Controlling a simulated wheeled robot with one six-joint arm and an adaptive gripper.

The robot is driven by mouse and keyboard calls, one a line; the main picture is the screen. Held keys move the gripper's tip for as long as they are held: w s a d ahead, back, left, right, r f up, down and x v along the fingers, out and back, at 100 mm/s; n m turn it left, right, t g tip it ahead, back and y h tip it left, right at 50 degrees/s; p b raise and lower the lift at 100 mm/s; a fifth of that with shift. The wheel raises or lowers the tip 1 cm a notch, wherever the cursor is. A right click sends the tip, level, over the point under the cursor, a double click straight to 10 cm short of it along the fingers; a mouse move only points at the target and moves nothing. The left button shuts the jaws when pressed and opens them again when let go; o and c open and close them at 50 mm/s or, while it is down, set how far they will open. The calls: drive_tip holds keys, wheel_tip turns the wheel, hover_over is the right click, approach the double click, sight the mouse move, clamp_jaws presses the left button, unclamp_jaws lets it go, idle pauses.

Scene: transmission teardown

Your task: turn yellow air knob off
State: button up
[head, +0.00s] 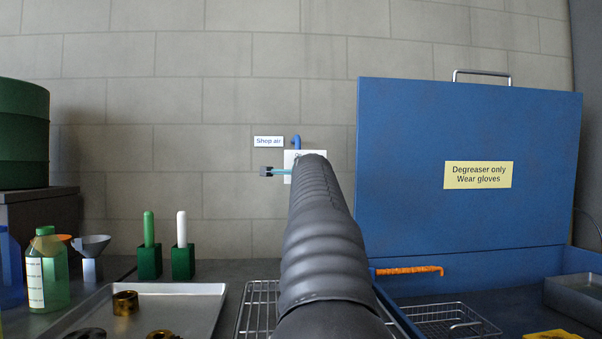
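The yellow air knob does not show; my dark ribbed arm reaches forward to the wall and covers the area below the air pipe. A "Shop air" sign (269,142) is on the wall, with the bent blue air pipe (296,142) beside it. A white plate (289,158) sits below the pipe, mostly hidden by my arm. A small dark block on a teal rod (267,171) sticks out left of my arm; I cannot tell what it belongs to.
A large blue degreaser cabinet (404,170) with a raised lid stands at right, with an orange-wrapped handle (410,270) and wire basket (455,320). At left are a metal tray (205,295), green holders (150,262), a green bottle (48,275) and green drums (22,130).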

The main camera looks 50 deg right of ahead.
idle(0.3)
drive_tip(key=o, duration=1.1)
drive_tip(key=v, duration=1.2)
drive_tip(key=shift+w, duration=0.1)
